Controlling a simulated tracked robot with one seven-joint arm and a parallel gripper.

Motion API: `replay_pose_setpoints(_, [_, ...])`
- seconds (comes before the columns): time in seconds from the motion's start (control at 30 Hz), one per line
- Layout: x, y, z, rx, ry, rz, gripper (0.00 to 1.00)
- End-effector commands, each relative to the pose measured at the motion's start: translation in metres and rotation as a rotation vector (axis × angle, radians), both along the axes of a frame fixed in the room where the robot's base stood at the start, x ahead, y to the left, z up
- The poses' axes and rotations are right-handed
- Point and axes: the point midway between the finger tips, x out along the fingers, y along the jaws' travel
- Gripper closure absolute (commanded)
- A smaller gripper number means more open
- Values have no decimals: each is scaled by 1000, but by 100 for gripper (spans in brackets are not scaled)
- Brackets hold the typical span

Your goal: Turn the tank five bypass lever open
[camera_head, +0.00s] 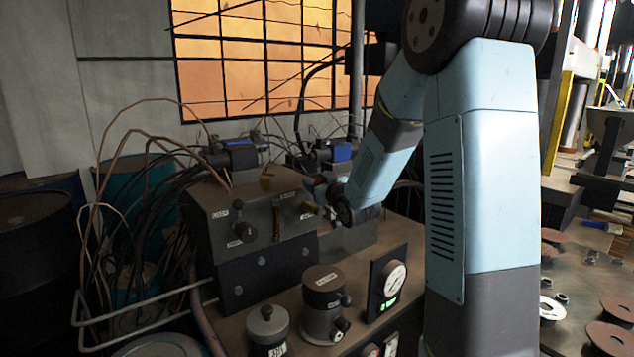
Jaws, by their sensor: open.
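A grey valve block (205,195) stands on the bench left of my arm. On its front is a black lever with a round knob (239,225), with small pale labels to its left and below it. The labels are too small to read surely, so I cannot tell which is the tank five bypass lever. My gripper (322,190) is open at the block's right end, apart from the black lever. Its fingers are dark and partly hidden.
Two dark cylinders with knobs (322,290) (267,328) and a round gauge (394,279) stand on the bench before the block. Loose cables (120,220) and a pale rail (140,300) crowd the left. Discs (605,338) lie at the right.

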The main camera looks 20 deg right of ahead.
Motion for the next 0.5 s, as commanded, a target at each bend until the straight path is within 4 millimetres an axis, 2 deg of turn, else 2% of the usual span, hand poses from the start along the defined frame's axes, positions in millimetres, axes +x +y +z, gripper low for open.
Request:
replay_pose_setpoints(0.07, [0,4,0,0,0,6,42])
replay_pose_setpoints(0.5, [0,9,0,0,0,12,83])
